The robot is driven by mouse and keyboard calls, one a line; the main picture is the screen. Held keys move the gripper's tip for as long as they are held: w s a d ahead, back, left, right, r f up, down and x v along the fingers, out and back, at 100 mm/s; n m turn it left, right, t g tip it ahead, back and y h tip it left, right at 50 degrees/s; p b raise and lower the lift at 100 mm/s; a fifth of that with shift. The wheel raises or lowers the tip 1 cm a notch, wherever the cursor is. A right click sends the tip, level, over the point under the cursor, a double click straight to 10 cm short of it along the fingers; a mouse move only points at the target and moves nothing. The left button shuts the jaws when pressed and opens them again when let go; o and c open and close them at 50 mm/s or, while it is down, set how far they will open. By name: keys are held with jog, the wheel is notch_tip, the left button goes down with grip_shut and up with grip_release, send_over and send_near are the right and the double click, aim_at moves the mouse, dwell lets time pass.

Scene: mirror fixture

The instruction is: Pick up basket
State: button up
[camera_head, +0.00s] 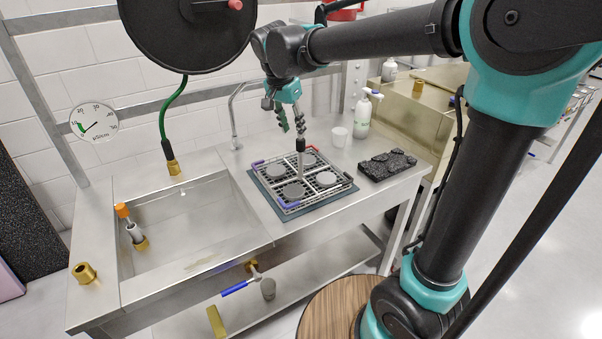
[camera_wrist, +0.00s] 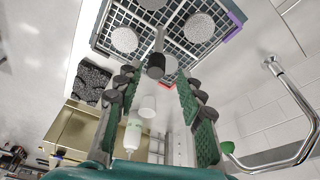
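The basket (camera_head: 320,196) is a square grey wire grid holding several round grey discs, with blue and red clips on its edges. It stands on a dark flat base on the steel counter, right of the sink. An upright post (camera_head: 300,163) with a dark tip rises from its middle. My gripper (camera_head: 293,130) is open and empty above the basket, with its fingers pointing down near the top of the post. In the wrist view, the basket (camera_wrist: 178,38) lies beyond the fingertips, and the post's dark tip (camera_wrist: 156,66) shows in the gap between the spread fingers (camera_wrist: 157,86).
The sink basin (camera_head: 190,225) lies left of the basket. A black rough slab (camera_head: 387,165), a white cup (camera_head: 340,136) and a white pump bottle (camera_head: 362,117) stand to its right and behind. A curved tap (camera_head: 233,115) rises behind. A large black disc (camera_head: 185,30) hangs upper left.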

aim_at(297, 146)
jog(key=x, duration=1)
jog(key=shift+w, duration=0.1)
jog(key=shift+s+x, duration=0.15)
jog(key=shift+x, duration=1.25)
jog(key=shift+s+x, duration=0.1)
jog(key=shift+x, duration=1.3)
jog(key=shift+c, duration=0.2)
grip_shut()
